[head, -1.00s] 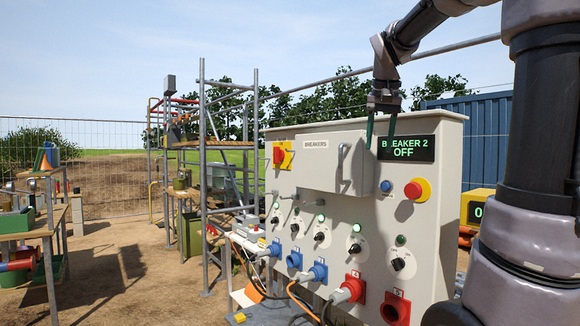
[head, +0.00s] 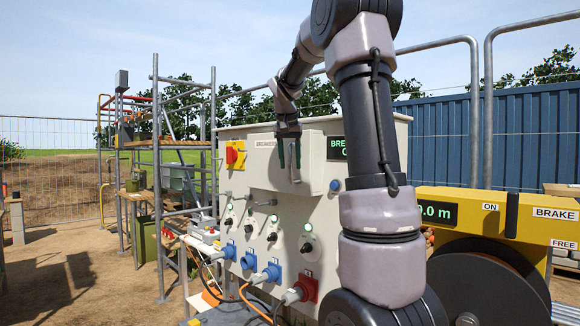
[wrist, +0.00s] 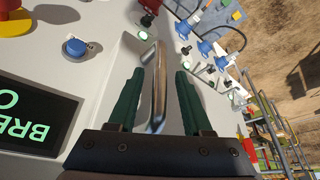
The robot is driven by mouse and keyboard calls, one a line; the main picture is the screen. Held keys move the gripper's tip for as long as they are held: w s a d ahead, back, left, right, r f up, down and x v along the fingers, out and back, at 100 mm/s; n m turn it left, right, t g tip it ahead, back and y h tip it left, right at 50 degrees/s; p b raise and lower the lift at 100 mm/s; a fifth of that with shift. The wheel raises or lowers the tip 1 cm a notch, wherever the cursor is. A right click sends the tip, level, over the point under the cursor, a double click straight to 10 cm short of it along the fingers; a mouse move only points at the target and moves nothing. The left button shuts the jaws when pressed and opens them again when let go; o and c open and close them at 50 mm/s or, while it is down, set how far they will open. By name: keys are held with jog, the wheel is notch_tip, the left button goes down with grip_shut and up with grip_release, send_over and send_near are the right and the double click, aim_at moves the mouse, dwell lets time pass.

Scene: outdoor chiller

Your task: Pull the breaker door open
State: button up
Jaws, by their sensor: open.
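The breaker door (head: 266,160) is a light grey box-like cover marked "BREAKERS" on the front of the grey panel. It looks closed. Its upright metal handle (head: 295,162) is on the door's right side. My gripper (head: 289,163) is at the handle, pointing down. In the wrist view the handle (wrist: 159,85) stands between the two green fingers of my gripper (wrist: 156,100). The fingers are open, with a gap on each side of the bar. My arm hides the right part of the panel in the head view.
A red and yellow switch (head: 235,155) is left of the door. A blue button (wrist: 75,47) and a green-lit display (wrist: 35,115) are beside it. Knobs and plugged cables (head: 270,274) are below. A yellow cable reel (head: 480,225) stands to the right.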

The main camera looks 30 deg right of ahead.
jog(key=shift+x, duration=0.8)
grip_shut()
dwell(0.9)
